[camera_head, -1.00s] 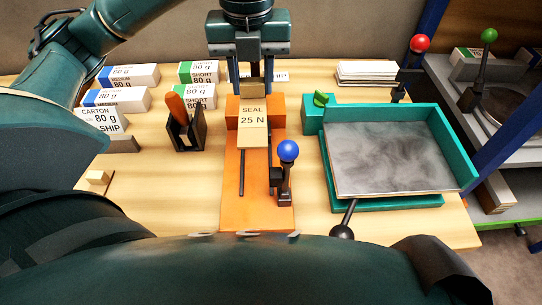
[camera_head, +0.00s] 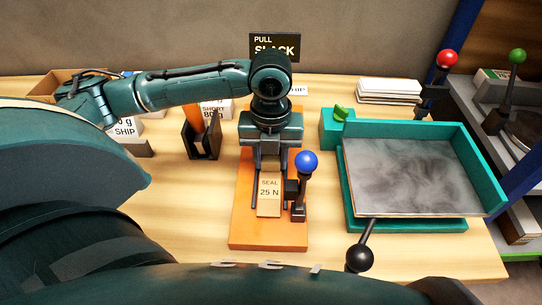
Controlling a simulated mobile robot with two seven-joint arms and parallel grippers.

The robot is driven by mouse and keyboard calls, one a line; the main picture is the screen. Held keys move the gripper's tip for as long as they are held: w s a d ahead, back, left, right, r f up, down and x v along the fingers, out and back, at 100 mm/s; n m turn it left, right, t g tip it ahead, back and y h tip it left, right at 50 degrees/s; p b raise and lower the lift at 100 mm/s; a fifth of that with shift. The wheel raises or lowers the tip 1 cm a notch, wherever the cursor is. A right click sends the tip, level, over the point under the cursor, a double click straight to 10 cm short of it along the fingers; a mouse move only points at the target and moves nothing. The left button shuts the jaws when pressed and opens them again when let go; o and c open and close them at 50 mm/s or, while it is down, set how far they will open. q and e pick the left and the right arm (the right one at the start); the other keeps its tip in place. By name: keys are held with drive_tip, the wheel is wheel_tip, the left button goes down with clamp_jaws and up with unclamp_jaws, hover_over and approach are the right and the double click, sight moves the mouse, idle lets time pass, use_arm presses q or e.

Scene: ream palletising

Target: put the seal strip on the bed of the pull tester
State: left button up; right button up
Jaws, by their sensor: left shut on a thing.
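The seal strip (camera_head: 269,194) is a tan strip labelled "SEAL 25 N". It lies lengthwise over the orange bed of the pull tester (camera_head: 244,220); I cannot tell whether it rests on it. My left gripper (camera_head: 269,168) points down over the bed and is shut on the strip's far end, its fingertips partly hidden. The tester's blue-knobbed lever (camera_head: 306,162) stands close to the right of the strip. A dark sign (camera_head: 275,46) reading "PULL SLACK" shows behind my left arm. My right gripper is not in view.
A teal tray with a grey plate (camera_head: 405,175) stands to the right, with a black-knobbed lever (camera_head: 359,257) in front. A dark holder (camera_head: 203,140) with an orange-handled tool is at left. Several ream packs are behind my left arm. White sheets (camera_head: 390,91) lie at the back.

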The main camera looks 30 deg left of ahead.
use_arm(q)
drive_tip(key=o, duration=1)
drive_tip(key=shift+f, duration=0.1)
drive_tip(key=shift+c, duration=0.2)
wheel_tip(320, 180, up, 12)
drive_tip(key=p, duration=0.1)
drive_tip(key=shift+s, duration=0.1)
idle(0.3)
